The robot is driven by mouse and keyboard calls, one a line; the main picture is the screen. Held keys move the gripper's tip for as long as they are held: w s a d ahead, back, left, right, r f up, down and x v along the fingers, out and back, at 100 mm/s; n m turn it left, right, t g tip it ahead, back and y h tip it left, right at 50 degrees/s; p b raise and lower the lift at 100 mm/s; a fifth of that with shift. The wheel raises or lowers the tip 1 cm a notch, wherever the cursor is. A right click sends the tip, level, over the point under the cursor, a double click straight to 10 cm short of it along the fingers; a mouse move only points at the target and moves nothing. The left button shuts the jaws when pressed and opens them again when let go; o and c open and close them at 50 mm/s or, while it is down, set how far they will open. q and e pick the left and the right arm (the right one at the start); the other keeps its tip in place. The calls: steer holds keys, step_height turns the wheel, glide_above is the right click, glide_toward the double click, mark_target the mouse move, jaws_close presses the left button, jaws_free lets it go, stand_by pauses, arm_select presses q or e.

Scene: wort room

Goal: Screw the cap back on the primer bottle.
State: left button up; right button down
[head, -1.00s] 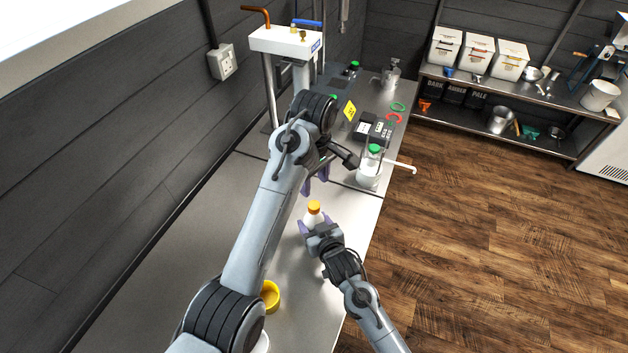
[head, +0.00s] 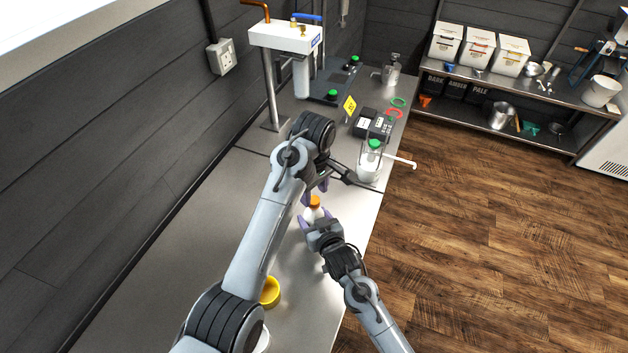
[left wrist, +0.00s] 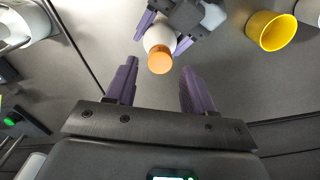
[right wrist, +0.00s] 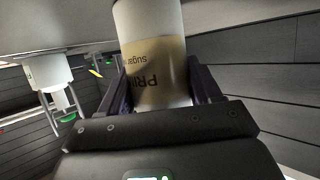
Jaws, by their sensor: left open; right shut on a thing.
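The primer bottle (head: 313,214) stands on the steel bench in the head view, white with an orange cap (head: 315,201) at its top. My right gripper (head: 317,223) is shut around the bottle's body; its label (right wrist: 158,70) faces me in the right wrist view. My left gripper (head: 315,191) is open and empty, close to the cap on its far side. In the left wrist view the cap (left wrist: 160,62) sits over the bottle's mouth, just beyond the open fingers (left wrist: 159,88) and not between them. I cannot tell whether the cap is tight.
A yellow cup (head: 270,292) stands on the bench nearer me, partly behind my left arm. A clear jug with a green lid (head: 370,163) stands beyond the grippers. A white-topped stand (head: 287,37) is at the back. The bench between bottle and cup is bare.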

mark_target(310, 215)
arm_select(q)
steer(key=shift+f, duration=1.35)
steer(key=shift+c, duration=0.3)
jaws_close()
steer(key=m, duration=0.6)
steer(key=shift+m, duration=0.3)
steer(key=m, duration=0.6)
steer(key=shift+o, duration=0.6)
jaws_free()
